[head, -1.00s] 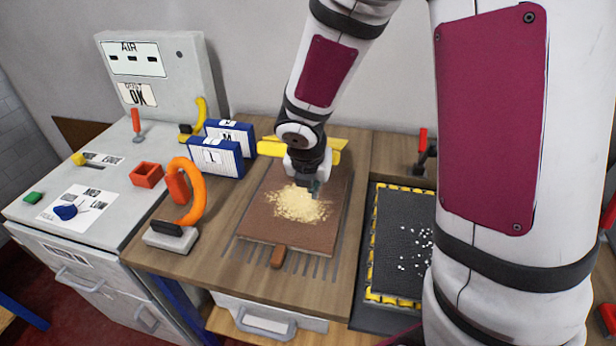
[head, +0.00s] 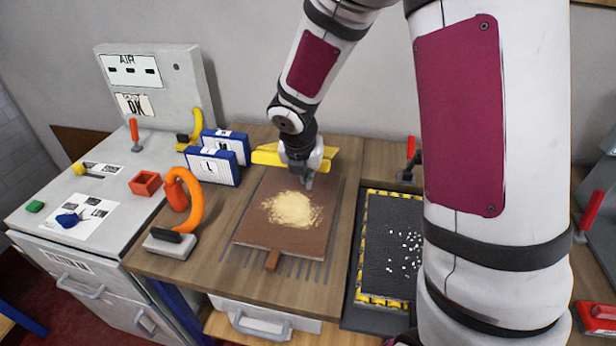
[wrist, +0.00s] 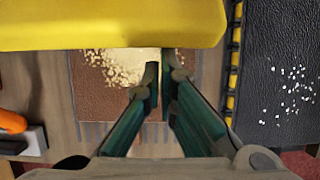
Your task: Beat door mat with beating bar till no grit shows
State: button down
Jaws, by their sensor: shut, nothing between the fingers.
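A brown mat (head: 262,228), seemingly the door mat, lies flat on slots in the wooden bench with its tab toward me. A pale patch of grit (head: 292,209) covers its middle. A yellow bar (head: 265,155), possibly the beating bar, spans behind my gripper at the mat's far end; it fills the top of the wrist view (wrist: 110,22) and hides part of the mat. My gripper (head: 308,183) is shut and empty above the mat's far part, beyond the patch. In the wrist view its green fingers (wrist: 161,78) overlap the grit; I cannot tell any contact.
A black mat (head: 385,275) with a yellow-black border and white specks lies right. An orange-handled tool (head: 170,243) stands left, near blue-edged boxes (head: 213,166). My arm hides the right side.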

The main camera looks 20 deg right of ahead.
jog(key=w+d+r+g+p, duration=0.1)
jog(key=w+d+r, duration=0.2)
jog(key=r, duration=0.3)
jog(key=w+d+r+g+y+p, duration=0.1)
jog(key=w+d+r+p, duration=0.1)
jog(key=w+r, duration=0.2)
notch_tip(320, 180, up, 2)
jog(key=shift+w+d+r+y, duration=0.2)
jog(key=shift+w+d+y, duration=0.1)
jog(key=shift+d, duration=0.1)
jog(key=shift+p, duration=0.3)
